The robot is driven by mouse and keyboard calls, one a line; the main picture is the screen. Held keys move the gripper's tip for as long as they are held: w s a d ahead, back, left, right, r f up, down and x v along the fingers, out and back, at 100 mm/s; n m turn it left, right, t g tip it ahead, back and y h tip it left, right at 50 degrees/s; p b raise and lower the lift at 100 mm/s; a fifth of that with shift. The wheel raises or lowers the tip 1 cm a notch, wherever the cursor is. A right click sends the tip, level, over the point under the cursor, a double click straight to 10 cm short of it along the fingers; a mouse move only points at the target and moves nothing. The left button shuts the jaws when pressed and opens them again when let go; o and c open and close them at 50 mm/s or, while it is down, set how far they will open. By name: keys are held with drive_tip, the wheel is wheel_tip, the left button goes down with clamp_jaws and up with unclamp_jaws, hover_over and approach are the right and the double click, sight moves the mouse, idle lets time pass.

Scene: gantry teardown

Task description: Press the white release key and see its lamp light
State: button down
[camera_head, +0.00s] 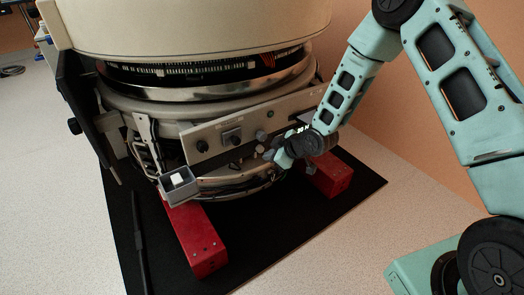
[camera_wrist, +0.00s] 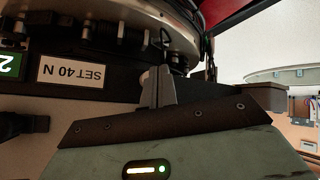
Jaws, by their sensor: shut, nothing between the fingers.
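A white block that looks like the release key (camera_head: 178,179) sits in a small grey open-topped box (camera_head: 181,194) at the lower left of the machine in the head view. I cannot make out a lit lamp on it. My gripper (camera_head: 266,154) is at the machine's front panel, well to the right of the white block and apart from it. In the wrist view my gripper's fingers (camera_wrist: 158,86) are together and empty, close to the dark panel edge. The white key does not show in the wrist view.
The front panel (camera_head: 228,133) carries dark knobs. A "SET 40 N" label (camera_wrist: 71,71) and a green "2" sign (camera_wrist: 9,65) show in the wrist view. Red blocks (camera_head: 203,245) (camera_head: 329,174) stand under the machine on a black mat (camera_head: 285,235). A dark bar (camera_head: 139,245) lies at left.

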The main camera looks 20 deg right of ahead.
drive_tip(key=shift+w+a, duration=0.1)
drive_tip(key=shift+w, duration=0.3)
drive_tip(key=shift+w+a, duration=0.15)
drive_tip(key=shift+w, duration=0.3)
idle(0.6)
drive_tip(key=shift+s+d, duration=0.3)
drive_tip(key=shift+s, duration=0.6)
drive_tip(key=s, duration=0.2)
drive_tip(key=s+d, duration=0.1)
drive_tip(key=s, duration=0.2)
drive_tip(key=shift+s+d+p, duration=0.35)
drive_tip(key=shift+d, duration=0.05)
idle(0.6)
